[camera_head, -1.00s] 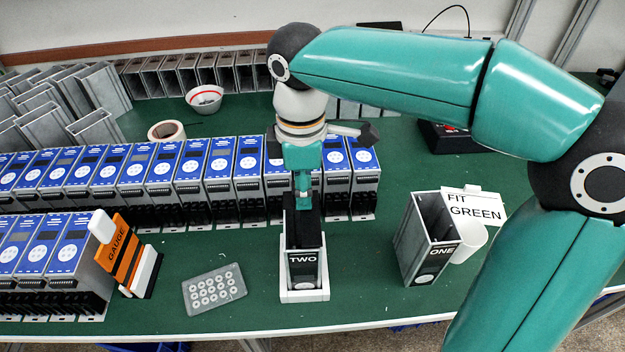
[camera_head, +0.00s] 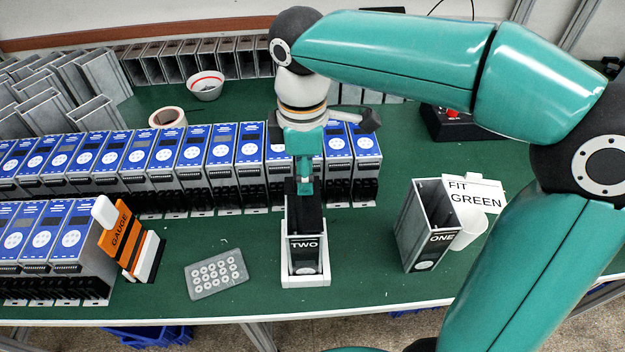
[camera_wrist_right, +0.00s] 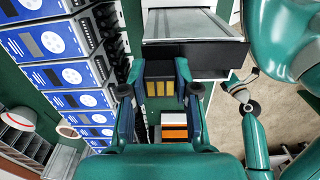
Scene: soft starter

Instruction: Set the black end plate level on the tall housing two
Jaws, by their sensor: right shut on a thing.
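The tall housing two (camera_head: 305,252), a grey box labelled TWO, stands upright in a white holder (camera_head: 306,281) near the table's front edge. My right gripper (camera_head: 305,187) points down over its top. It is shut on the black end plate (camera_head: 307,212), which shows dark at the housing's top. In the right wrist view the fingers (camera_wrist_right: 161,75) close around a dark piece with yellow strips, beside a grey housing wall (camera_wrist_right: 190,26). I cannot tell whether the plate touches the housing or lies level. My left gripper is not in view.
Housing ONE (camera_head: 424,228) stands to the right by a FIT GREEN sign (camera_head: 473,195). A row of blue-fronted units (camera_head: 190,163) stands close behind. An orange gauge (camera_head: 122,238) and a grey tray with round holes (camera_head: 217,275) are on the left. Green table is clear between two and ONE.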

